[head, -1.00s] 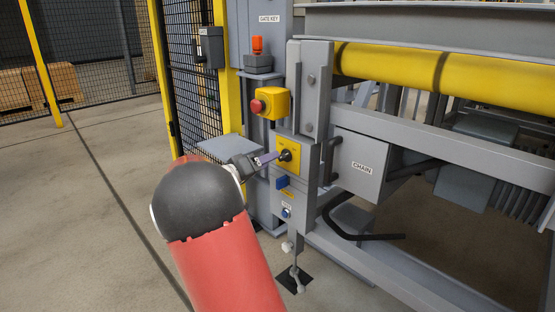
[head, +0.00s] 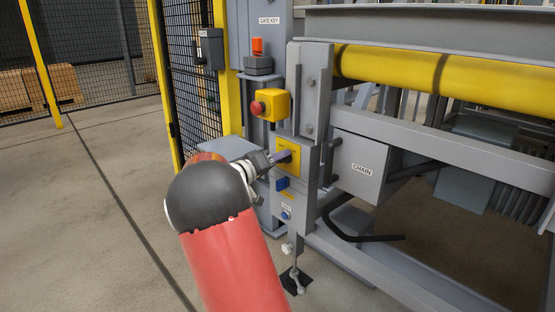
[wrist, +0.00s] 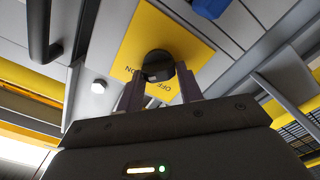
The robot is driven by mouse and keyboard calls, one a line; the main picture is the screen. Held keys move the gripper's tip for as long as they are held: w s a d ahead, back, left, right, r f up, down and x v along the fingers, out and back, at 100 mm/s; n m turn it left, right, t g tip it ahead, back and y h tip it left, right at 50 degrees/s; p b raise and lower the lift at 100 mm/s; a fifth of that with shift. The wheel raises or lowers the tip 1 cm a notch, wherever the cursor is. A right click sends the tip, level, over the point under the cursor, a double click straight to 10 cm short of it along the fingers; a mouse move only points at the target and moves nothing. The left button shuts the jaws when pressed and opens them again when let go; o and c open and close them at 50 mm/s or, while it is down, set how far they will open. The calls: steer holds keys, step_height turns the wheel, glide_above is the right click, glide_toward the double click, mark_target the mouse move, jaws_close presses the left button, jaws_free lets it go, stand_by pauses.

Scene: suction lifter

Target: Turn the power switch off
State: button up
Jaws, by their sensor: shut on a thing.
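The power switch is a round black knob (wrist: 158,67) on a yellow plate (wrist: 143,38), with OFF and ON lettering seen upside down in the wrist view. In the head view the yellow plate (head: 289,146) sits on the grey post, below the red emergency button, and my fingers mostly hide the knob. My gripper (wrist: 159,78) is at the knob, one finger on each side, shut on it. In the head view my gripper (head: 282,157) reaches the plate from the left. The knob's exact turn is hard to read.
A red mushroom button on a yellow box (head: 272,104) sits just above. A blue part (head: 282,183) and a small blue button (head: 286,215) are below. A CHAIN box (head: 357,166) is to the right. A mesh fence (head: 190,100) stands left; open floor lies front left.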

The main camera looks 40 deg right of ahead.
steer(key=shift+f+n, duration=0.1)
steer(key=shift+n, duration=0.2)
steer(key=n+b, duration=0.1)
steer(key=n, duration=0.2)
steer(key=shift+w+f+n, duration=0.1)
steer(key=shift+n, duration=0.2)
steer(key=n, duration=0.4)
steer(key=n+p, duration=0.2)
steer(key=n, duration=0.3)
steer(key=shift+p, duration=0.4)
steer(key=n+p, duration=0.2)
steer(key=n, duration=0.1)
steer(key=shift+f+n, duration=0.2)
steer(key=shift+n, duration=0.1)
steer(key=shift+f+n+p, duration=0.1)
steer(key=shift+n+p, duration=0.4)
steer(key=shift+p, duration=0.05)
steer(key=o, duration=1)
steer(key=shift+c, duration=0.2)
